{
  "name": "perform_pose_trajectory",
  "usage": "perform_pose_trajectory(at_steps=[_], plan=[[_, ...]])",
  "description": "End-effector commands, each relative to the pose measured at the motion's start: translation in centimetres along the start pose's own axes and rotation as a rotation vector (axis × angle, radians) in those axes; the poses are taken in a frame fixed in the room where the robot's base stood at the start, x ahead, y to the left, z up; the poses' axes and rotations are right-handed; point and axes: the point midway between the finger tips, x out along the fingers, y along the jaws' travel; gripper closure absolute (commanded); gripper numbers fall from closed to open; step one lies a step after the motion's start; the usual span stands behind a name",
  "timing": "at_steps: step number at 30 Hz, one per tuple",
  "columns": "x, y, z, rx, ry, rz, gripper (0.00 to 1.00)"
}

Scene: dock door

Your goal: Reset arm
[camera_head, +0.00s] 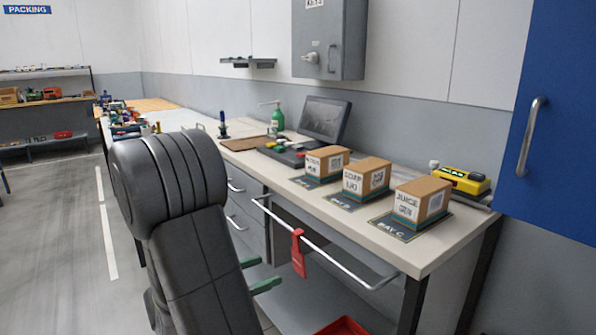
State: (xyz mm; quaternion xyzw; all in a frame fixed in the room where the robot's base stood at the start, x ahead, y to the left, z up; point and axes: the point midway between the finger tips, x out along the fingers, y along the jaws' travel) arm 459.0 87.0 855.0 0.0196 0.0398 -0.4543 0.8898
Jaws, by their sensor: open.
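My arm fills the left foreground, a thick dark elbow with a link running down to the bottom edge. My gripper (259,274) shows only as two green fingers sticking out to the right from behind that link. The fingers are apart, with nothing seen between them. They are low, in front of the workbench (440,240) and below its top. The rest of the gripper is hidden behind my arm.
Three labelled cartons stand on dark bay mats: a left one (326,161), a soap one (366,177) and a juice one (421,202). A metal rail (335,262) with a red tag (298,254) runs along the bench front. A red bin (343,327) is below. Open floor (60,260) lies left.

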Motion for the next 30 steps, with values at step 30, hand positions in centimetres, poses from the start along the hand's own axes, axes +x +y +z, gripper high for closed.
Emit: perform_pose_trajectory(at_steps=[30], plan=[[8.7,-0.1,-0.1,0.001,0.001,-0.004,0.3]])
